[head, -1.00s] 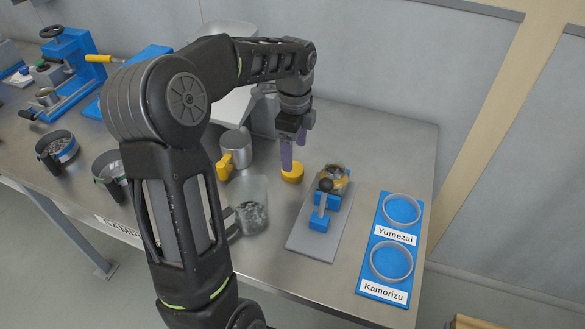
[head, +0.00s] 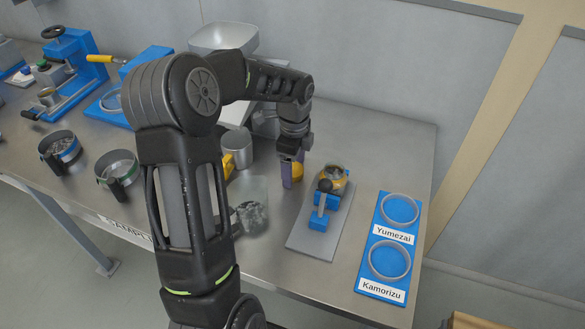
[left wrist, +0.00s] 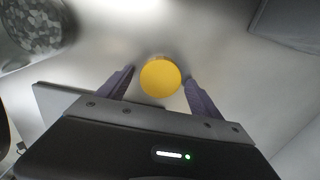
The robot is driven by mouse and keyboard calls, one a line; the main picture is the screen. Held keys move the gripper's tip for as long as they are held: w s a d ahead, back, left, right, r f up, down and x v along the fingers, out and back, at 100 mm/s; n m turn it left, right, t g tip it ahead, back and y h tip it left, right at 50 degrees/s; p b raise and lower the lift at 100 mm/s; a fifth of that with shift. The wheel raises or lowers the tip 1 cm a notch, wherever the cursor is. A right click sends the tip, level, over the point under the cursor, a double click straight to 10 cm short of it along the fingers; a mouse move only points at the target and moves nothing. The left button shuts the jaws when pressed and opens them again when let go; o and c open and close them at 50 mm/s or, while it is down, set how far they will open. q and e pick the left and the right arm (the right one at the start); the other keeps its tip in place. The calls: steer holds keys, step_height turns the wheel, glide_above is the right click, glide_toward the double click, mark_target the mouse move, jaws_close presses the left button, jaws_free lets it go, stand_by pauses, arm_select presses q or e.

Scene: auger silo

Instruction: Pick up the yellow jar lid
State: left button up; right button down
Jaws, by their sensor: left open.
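The yellow jar lid (left wrist: 161,78) is a round disc on the metal table. In the head view the lid (head: 298,172) is partly hidden behind my left gripper (head: 291,179). In the left wrist view my left gripper (left wrist: 159,88) is open, with one finger on each side of the lid and gaps between them and it. I cannot tell exactly how high the fingertips are above the table. My right gripper is not in view.
A blue clamp stand with a jar (head: 333,178) stands just right of the gripper. A clear beaker of grey pieces (head: 252,218) and a metal cup (head: 237,147) are to the left. A labelled blue tray (head: 378,289) lies further right.

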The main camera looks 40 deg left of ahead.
mark_target(294, 169)
arm_select(q)
steer(key=shift+c, duration=0.2)
stand_by(0.3)
steer(key=c, duration=1.3)
steer(key=shift+r, duration=0.15)
step_height(294, 169, up, 10)
steer(key=shift+f+b, duration=0.1)
steer(key=shift+b, duration=0.6)
